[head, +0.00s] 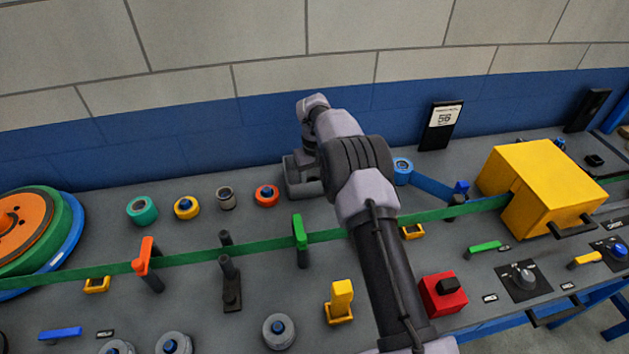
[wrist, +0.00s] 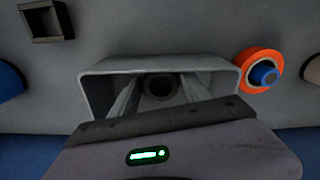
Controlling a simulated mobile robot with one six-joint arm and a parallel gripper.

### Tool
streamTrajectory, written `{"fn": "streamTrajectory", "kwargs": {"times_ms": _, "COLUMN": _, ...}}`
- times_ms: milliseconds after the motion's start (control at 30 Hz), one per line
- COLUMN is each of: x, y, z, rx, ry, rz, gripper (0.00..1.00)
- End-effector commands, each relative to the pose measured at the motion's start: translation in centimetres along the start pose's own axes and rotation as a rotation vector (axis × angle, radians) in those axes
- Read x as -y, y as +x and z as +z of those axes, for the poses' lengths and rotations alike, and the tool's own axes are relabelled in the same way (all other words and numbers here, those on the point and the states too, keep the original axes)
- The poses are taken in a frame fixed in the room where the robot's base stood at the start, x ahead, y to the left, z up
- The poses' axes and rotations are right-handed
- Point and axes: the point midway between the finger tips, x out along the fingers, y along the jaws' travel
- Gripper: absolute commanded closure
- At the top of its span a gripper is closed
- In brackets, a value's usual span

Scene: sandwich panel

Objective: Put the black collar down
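The black collar (wrist: 159,86) shows in the wrist view as a small dark ring inside a grey, open-topped tray (wrist: 158,64). The same tray (head: 290,181) is partly visible in the head view, at the back of the panel beneath the end of my arm. My gripper (wrist: 159,80) reaches down into the tray, with pale finger shapes on both sides of the collar. Whether the fingers touch the collar, and whether it rests on the tray floor, is not clear. In the head view the arm hides the fingers and the collar.
An orange ring on a blue peg (head: 266,195) stands just left of the tray, with grey (head: 226,198), yellow (head: 186,207) and teal (head: 142,210) rings farther left. A blue ring (head: 402,168) stands to the right. A green belt (head: 200,257) crosses in front.

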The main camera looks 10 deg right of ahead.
Motion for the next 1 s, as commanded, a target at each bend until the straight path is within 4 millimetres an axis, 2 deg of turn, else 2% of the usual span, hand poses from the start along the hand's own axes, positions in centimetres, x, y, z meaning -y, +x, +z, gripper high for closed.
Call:
{"fn": "streamTrajectory", "kwargs": {"times_ms": 300, "x": 0.0, "y": -0.1, "z": 0.0, "rx": 0.000, "ry": 0.000, "rz": 0.000, "gripper": 0.31}}
{"fn": "streamTrajectory", "kwargs": {"times_ms": 400, "x": 0.0, "y": -0.8, "z": 0.0, "rx": -0.001, "ry": 0.001, "rz": 0.000, "gripper": 0.31}}
{"fn": "streamTrajectory", "kwargs": {"times_ms": 467, "x": 0.0, "y": -2.0, "z": -0.1, "rx": -0.002, "ry": 0.001, "rz": 0.000, "gripper": 0.31}}
{"fn": "streamTrajectory", "kwargs": {"times_ms": 700, "x": 0.0, "y": -9.1, "z": -0.1, "rx": -0.002, "ry": 0.001, "rz": 0.000, "gripper": 0.31}}
{"fn": "streamTrajectory", "kwargs": {"times_ms": 800, "x": 0.0, "y": -11.1, "z": -0.1, "rx": -0.002, "ry": 0.000, "rz": 0.001, "gripper": 0.31}}
{"fn": "streamTrajectory", "kwargs": {"times_ms": 933, "x": 0.0, "y": -12.6, "z": 0.0, "rx": -0.003, "ry": 0.002, "rz": 0.000, "gripper": 0.31}}
{"fn": "streamTrajectory", "kwargs": {"times_ms": 967, "x": 0.1, "y": -13.3, "z": 0.1, "rx": -0.008, "ry": 0.005, "rz": -0.001, "gripper": 0.31}}
{"fn": "streamTrajectory", "kwargs": {"times_ms": 1000, "x": 0.2, "y": -14.7, "z": 0.3, "rx": -0.019, "ry": 0.015, "rz": -0.002, "gripper": 0.31}}
